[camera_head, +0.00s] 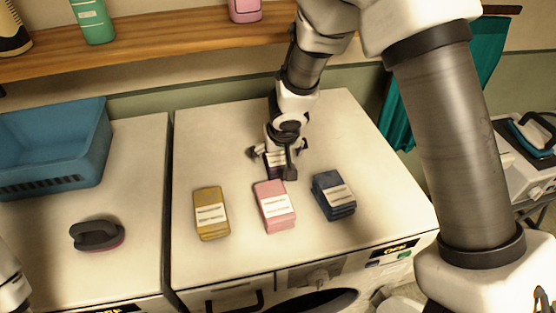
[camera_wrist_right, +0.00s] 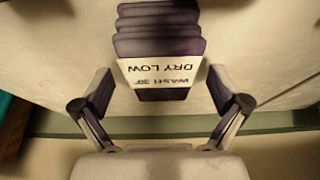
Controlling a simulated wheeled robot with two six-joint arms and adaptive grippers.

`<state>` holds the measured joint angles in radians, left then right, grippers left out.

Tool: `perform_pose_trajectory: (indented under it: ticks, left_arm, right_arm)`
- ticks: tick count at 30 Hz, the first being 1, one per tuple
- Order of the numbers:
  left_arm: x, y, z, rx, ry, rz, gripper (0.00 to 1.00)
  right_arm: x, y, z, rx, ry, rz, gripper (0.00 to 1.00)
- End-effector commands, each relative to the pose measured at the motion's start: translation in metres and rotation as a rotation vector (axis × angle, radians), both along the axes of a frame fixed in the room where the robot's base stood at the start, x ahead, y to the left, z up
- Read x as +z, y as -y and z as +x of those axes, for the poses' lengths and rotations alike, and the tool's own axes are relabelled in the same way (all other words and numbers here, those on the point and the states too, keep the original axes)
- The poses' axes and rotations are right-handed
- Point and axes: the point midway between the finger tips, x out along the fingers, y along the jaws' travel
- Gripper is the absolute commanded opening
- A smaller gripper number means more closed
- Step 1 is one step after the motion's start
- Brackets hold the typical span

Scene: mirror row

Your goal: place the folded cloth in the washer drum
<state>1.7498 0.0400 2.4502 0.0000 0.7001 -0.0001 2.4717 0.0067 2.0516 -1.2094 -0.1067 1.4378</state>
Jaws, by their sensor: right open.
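Four folded cloths lie on the white machine's top: yellow (camera_head: 211,213), pink (camera_head: 274,206), dark blue (camera_head: 334,195) and dark purple (camera_head: 275,172). The purple one is behind the pink one, partly hidden by my right gripper (camera_head: 278,158). In the right wrist view this purple cloth (camera_wrist_right: 160,40) has a white label reading WASH 30 and DRY LOW. My right gripper's fingers (camera_wrist_right: 160,92) are open, one on each side of the cloth's near end, with gaps. The machine's dark round front opening (camera_head: 318,303) shows at the bottom edge; its inside is mostly hidden.
A second machine (camera_head: 140,200) stands on the left with a blue basket (camera_head: 55,145) and a dark brush (camera_head: 97,234). A wooden shelf (camera_head: 150,42) with bottles runs along the back wall. An iron (camera_head: 532,132) is at the far right. The machine top's front left is clear.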

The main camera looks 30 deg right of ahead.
Motion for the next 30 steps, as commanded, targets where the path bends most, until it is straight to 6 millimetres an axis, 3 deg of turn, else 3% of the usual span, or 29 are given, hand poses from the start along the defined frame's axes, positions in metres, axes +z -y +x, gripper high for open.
perform_pose_trajectory:
  ticks: [23,28,29,30]
  left_arm:
    - [-0.0073,0.0,0.0002,0.0,0.0,0.0,0.93]
    - [-0.0074,0.0,0.0002,0.0,0.0,0.0,0.93]
    - [-0.0074,-0.0001,0.0002,0.0,0.0,0.0,0.93]
    - [-0.0074,-0.0001,0.0002,0.0,0.0,0.0,0.93]
  right_arm:
    - [-0.0049,0.0,-0.0001,0.0,0.0,0.0,0.98]
    - [-0.0049,0.0,-0.0001,0.0,0.0,0.0,0.41]
    - [-0.0051,0.0,-0.0002,0.0,0.0,0.0,0.32]
    - [-0.0051,0.0,-0.0002,0.0,0.0,0.0,0.32]
